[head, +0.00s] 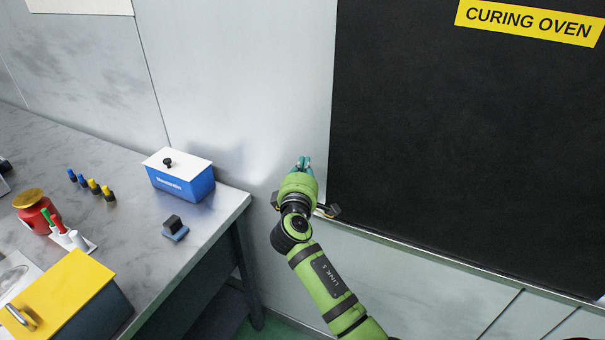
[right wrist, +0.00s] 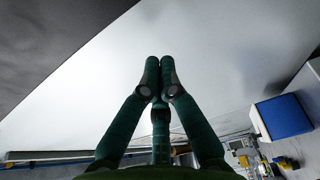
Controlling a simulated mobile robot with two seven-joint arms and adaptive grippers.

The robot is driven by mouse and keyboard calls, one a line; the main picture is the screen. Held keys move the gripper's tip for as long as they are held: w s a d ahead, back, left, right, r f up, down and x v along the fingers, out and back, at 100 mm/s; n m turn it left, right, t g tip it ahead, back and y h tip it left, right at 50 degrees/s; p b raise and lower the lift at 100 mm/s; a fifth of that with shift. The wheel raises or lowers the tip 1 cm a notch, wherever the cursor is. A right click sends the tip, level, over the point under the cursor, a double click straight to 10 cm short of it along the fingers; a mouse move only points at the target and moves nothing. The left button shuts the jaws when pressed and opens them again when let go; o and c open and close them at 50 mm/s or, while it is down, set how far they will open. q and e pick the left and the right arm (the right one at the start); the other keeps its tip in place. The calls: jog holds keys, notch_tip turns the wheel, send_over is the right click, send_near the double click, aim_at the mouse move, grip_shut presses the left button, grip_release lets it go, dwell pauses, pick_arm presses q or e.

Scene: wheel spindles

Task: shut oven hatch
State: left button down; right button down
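The curing oven's large black face (head: 465,150) fills the right of the head view, under a yellow "CURING OVEN" sign (head: 528,22). A thin silver edge runs along its bottom. I cannot tell whether this black face is the hatch itself, and no handle shows. My right gripper (head: 304,162) is in front of the pale wall, just left of the black face's lower left corner. In the right wrist view its fingertips (right wrist: 160,65) are together with nothing visible between them. My left gripper is not in view.
A grey bench (head: 125,205) stands at the left. On it are a blue box (head: 182,186) with a white lid, a red pot (head: 35,215) with a gold lid, several small pegs and a yellow-topped box (head: 62,290). The pale wall (head: 235,80) is bare.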

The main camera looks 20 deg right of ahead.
jog(key=shift+x, duration=0.85)
jog(key=shift+s+d+r+p, duration=0.15)
jog(key=shift+s+d+p, duration=0.9)
jog(key=shift+s+p, duration=0.2)
jog(key=shift+s+d, duration=0.3)
jog(key=shift+s, duration=0.1)
jog(key=shift+w, duration=0.1)
